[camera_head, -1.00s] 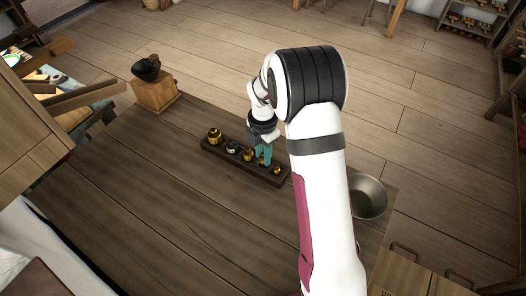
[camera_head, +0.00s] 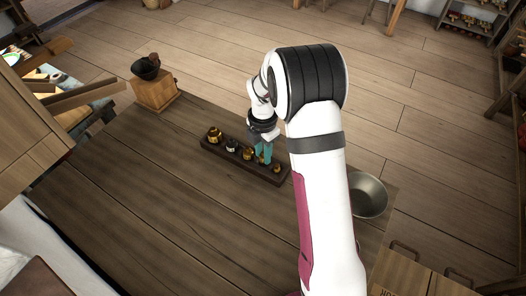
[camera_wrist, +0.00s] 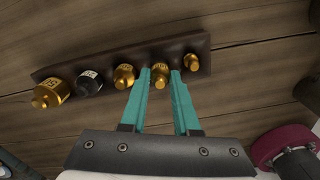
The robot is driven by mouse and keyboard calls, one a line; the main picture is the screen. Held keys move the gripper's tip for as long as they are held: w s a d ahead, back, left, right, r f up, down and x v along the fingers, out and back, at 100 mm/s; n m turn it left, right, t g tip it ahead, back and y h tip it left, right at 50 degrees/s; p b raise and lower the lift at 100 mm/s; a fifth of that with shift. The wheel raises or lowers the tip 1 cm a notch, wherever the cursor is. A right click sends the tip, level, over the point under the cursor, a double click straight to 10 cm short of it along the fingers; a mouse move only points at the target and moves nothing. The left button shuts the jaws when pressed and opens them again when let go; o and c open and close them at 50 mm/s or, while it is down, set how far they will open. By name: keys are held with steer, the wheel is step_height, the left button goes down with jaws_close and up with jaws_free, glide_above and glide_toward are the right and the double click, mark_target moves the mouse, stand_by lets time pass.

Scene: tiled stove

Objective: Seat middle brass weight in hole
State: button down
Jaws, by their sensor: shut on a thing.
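A long dark wooden block (camera_head: 210,147) lies on the table with a row of weights; it also shows in the wrist view (camera_wrist: 205,45).
A wooden grinder-like box (camera_head: 154,93) stands at the table's far left corner. A metal bowl (camera_head: 368,196) sits right of my arm. The table's near left part is bare. Neighbouring weights stand close on both sides of my fingers.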

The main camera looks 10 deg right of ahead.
steer(key=shift+f, duration=1)
steer(key=c, duration=0.6)
jaws_free()
steer(key=shift+o, duration=0.2)
